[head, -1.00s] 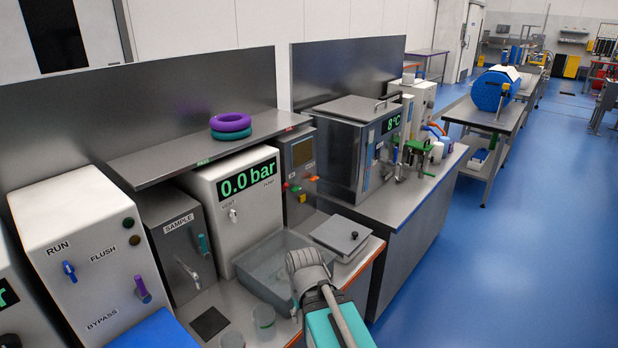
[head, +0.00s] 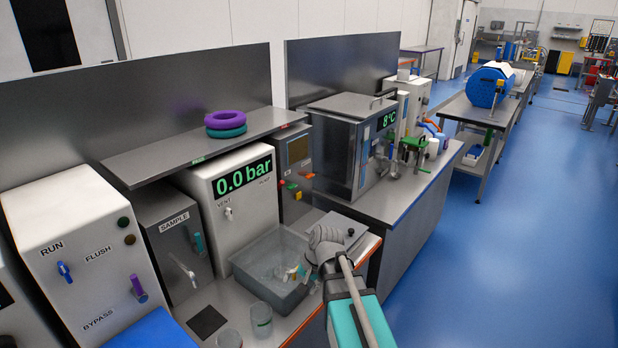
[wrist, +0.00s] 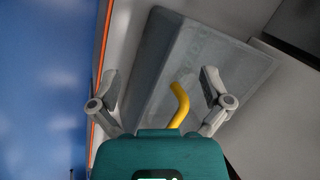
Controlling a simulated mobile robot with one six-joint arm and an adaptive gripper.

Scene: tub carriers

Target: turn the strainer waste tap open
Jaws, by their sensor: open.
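My gripper (wrist: 183,80) is open in the wrist view, its two grey fingers apart. A yellow bent piece (wrist: 181,104) shows between the fingers, with its lower end hidden behind the teal gripper body. I cannot tell whether it is a tap handle or whether anything touches it. Beyond it is a grey tub (wrist: 190,60). In the head view, my arm's end is at the right side of this tub (head: 262,278), with small pale and yellow parts showing over it. No strainer label is readable, so I cannot tell which tap is the strainer waste tap.
The white box at left carries a blue handle (head: 64,271) by RUN and a purple handle (head: 138,288). A metal lever (head: 184,269) sits under SAMPLE. A display (head: 242,178) reads 0.0 bar. Clear cups (head: 261,320) stand in front of the tub. The blue floor at right is clear.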

